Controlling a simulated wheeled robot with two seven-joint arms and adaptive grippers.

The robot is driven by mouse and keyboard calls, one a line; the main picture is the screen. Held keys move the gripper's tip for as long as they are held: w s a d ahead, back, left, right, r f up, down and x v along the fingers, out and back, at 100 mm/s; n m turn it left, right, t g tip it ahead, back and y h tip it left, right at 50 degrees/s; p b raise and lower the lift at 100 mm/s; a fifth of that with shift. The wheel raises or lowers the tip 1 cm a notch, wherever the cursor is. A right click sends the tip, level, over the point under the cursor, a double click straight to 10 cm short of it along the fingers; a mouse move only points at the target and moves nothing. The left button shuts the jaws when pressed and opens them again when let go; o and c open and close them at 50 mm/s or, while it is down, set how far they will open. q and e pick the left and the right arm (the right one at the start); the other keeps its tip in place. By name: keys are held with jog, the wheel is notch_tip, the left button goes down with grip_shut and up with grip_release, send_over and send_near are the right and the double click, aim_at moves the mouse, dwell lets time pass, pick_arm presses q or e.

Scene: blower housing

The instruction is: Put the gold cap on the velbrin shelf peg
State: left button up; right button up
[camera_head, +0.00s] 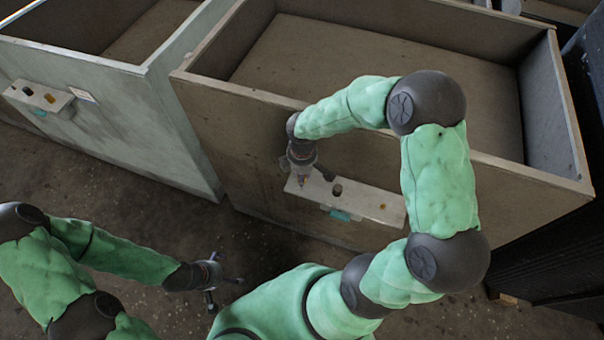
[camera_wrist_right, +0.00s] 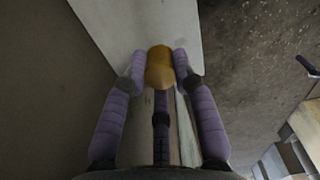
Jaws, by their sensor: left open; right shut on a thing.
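My right gripper (camera_head: 302,172) is over the left end of a pale shelf (camera_head: 365,202) on the brown housing's front. In the right wrist view it (camera_wrist_right: 159,70) is shut on the gold cap (camera_wrist_right: 160,72), one finger on each side. In the head view only a small bit of the cap shows under the fingers. The shelf has a dark round spot and a teal part below it. Whether the cap touches the shelf or a peg cannot be told. My left gripper (camera_head: 218,283) is open and empty, low at lower left. No name is readable on either shelf.
A second pale shelf (camera_head: 38,97) is on the grey-green housing (camera_head: 110,108) at left, with a dark spot, a small gold part and a label beside it. The brown housing (camera_head: 240,125) is open-topped. The floor (camera_head: 150,200) between my left gripper and the housings is clear.

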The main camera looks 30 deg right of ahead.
jog(key=shift+f, duration=0.15)
jog(key=o, duration=1)
notch_tip(320, 180, up, 12)
jog(key=shift+r, duration=0.1)
jog(key=shift+s, duration=0.1)
